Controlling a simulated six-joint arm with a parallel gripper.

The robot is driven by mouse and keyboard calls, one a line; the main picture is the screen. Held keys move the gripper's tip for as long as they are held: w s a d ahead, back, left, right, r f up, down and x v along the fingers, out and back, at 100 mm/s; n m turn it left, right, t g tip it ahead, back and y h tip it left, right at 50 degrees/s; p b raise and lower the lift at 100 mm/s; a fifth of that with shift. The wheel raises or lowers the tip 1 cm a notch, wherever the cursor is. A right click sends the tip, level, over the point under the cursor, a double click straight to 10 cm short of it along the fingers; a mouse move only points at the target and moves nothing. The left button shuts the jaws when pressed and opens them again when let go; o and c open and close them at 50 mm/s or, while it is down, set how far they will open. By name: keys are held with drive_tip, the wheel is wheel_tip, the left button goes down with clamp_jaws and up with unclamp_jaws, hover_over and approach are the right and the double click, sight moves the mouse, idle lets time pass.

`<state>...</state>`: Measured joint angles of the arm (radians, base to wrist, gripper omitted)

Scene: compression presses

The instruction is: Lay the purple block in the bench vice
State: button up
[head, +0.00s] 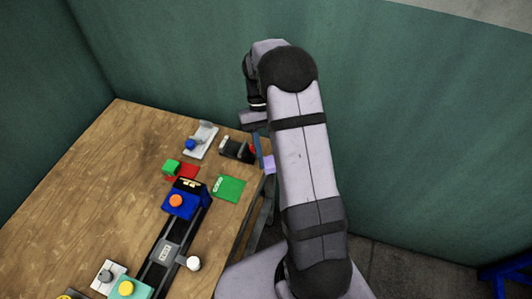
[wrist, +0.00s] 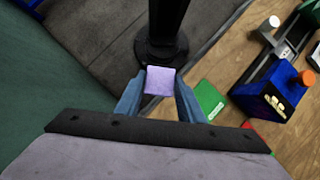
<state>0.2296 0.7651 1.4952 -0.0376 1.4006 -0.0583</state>
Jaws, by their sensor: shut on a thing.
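The purple block (wrist: 160,80) is held between the two blue fingers of my gripper (wrist: 160,88) in the wrist view. In the head view the block (head: 268,164) shows beside the table's right edge, partly hidden by my arm. My gripper (head: 264,150) is shut on it there, with one blue finger visible. A small dark device with pale jaw-like parts (head: 237,149), possibly the bench vice, sits at the table's far right corner, just left of my gripper. A red part shows at its right end. Its inner gap is too small to make out.
A blue box with an orange button (head: 180,204) stands by a long dark rail (head: 160,255). The table's left part is clear.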

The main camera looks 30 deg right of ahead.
drive_tip(key=w+a+m+t+y+p, duration=0.1)
drive_tip(key=w+a+m+t+y, duration=0.6)
drive_tip(key=w+m, duration=0.6)
drive_tip(key=shift+w+d+f+m+t+h, duration=0.15)
drive_tip(key=shift+w+d+m+t+h, duration=0.3)
drive_tip(key=shift+m, duration=1.6)
drive_tip(key=shift+w+d+f+m+t+h, duration=0.2)
drive_tip(key=shift+w+m+t+h, duration=0.35)
drive_tip(key=shift+m, duration=1.45)
drive_tip(key=shift+w+d+f+m+t+h, duration=0.1)
drive_tip(key=shift+w+d+m+t+h, duration=0.45)
drive_tip(key=shift+m, duration=1.5)
drive_tip(key=shift+s+a+h, duration=0.25)
drive_tip(key=shift+h, duration=0.1)
drive_tip(key=shift+f+b, duration=1.85)
drive_tip(key=shift+f, duration=1.1)
drive_tip(key=shift+f+b, duration=0.3)
drive_tip(key=shift+f, duration=0.4)
